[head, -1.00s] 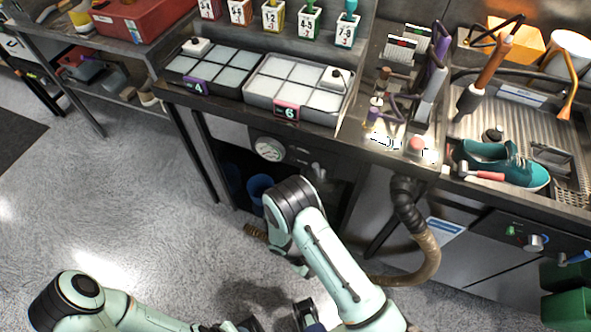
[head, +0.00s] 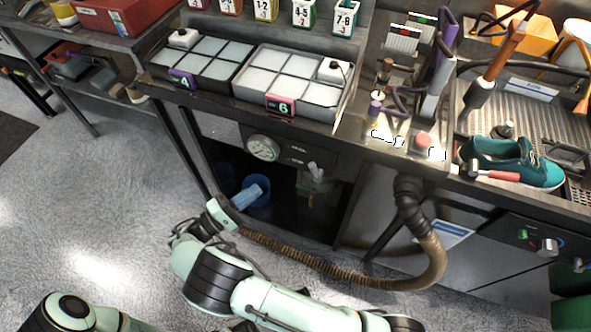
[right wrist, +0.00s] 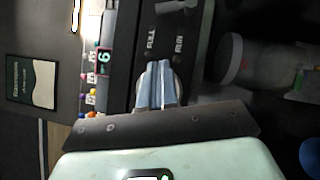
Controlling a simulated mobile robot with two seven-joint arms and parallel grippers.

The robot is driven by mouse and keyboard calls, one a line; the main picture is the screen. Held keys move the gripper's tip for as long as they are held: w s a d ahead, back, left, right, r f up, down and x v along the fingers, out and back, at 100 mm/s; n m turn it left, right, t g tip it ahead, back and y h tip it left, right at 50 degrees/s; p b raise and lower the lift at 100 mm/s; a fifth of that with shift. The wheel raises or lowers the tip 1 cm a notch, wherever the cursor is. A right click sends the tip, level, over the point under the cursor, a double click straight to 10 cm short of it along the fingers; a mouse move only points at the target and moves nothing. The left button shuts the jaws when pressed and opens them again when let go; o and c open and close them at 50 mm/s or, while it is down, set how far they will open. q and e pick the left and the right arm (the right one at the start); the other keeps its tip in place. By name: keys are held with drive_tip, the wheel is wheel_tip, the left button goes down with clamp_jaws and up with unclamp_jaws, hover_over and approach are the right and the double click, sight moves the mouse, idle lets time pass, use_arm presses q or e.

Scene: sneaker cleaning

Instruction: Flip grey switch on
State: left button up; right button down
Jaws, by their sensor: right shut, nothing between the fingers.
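A dark control panel under the trays has a round white gauge (head: 263,147) and two small labels. A light grey lever (head: 313,172), which looks like the grey switch, sticks out right of the labels. In the right wrist view, part of the grey lever (right wrist: 172,7) shows at the top edge, past the FILL and RUN labels; I cannot tell its position. My right gripper (head: 256,190) is shut and empty, below and left of the lever, apart from it. Its blue-grey fingers (right wrist: 158,72) cover much of the gauge in the wrist view. My left gripper is out of view.
A blue bucket (head: 258,208) stands under the bench, close behind my right gripper. A brown ribbed hose (head: 330,270) loops across in front of the bench. The counter above holds a tray tagged 6 (head: 290,103) and a teal sneaker (head: 500,155). Open floor lies left.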

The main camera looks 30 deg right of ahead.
drive_tip(key=shift+d, duration=0.1)
drive_tip(key=p, duration=0.1)
approach(316, 169)
drive_tip(key=w+d+r, duration=0.1)
drive_tip(key=w+d, duration=0.3)
drive_tip(key=shift+s+d+r, duration=0.2)
drive_tip(key=shift+s+d, duration=0.2)
drive_tip(key=shift+d, duration=0.05)
